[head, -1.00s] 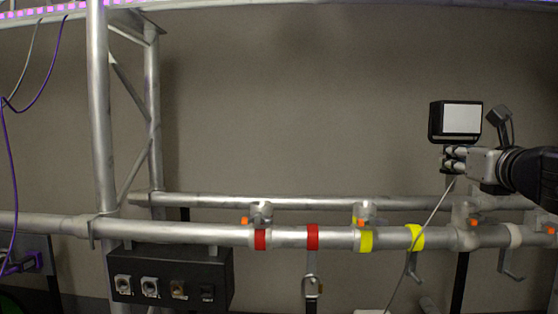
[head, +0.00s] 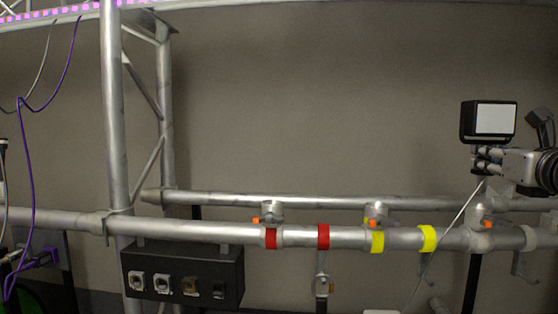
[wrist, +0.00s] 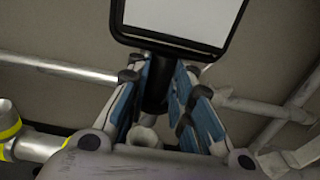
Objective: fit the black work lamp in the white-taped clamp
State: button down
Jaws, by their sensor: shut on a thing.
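The black work lamp (head: 489,122) with its pale panel is upright at the right of the head view. Its frame and stem (wrist: 157,88) also show in the wrist view. My gripper (head: 484,163) is shut on the lamp's stem. The white-taped clamp (head: 480,222), with an orange knob, sits on the front pipe just below the lamp. The stem's lower end looks above the clamp and apart from it, but its depth is hard to tell. In the wrist view a pale round fitting (wrist: 145,136) shows beyond the fingers, partly hidden.
Red-taped (head: 272,215) and yellow-taped (head: 376,215) clamps stand left along the front pipe. Hooks hang by further red, yellow and white tapes. A rear pipe (head: 320,203) runs behind. A thin pale cable (head: 440,238) slants down from near my gripper. A black socket box (head: 185,270) hangs lower left.

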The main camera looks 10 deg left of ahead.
aim_at(483, 190)
jog(key=shift+s+f, duration=0.1)
jog(key=shift+f, duration=0.05)
dwell(0.4)
jog(key=shift+f+b, duration=0.5)
jog(key=shift+b, duration=0.15)
jog(key=shift+f+b, duration=2.3)
jog(key=shift+f, duration=0.4)
dwell(1.4)
jog(key=c, duration=1.3)
grip_release()
jog(key=shift+c, duration=0.2)
jog(key=shift+f, duration=0.15)
jog(key=shift+s, duration=0.1)
jog(key=s, duration=0.7)
jog(key=shift+s, duration=0.15)
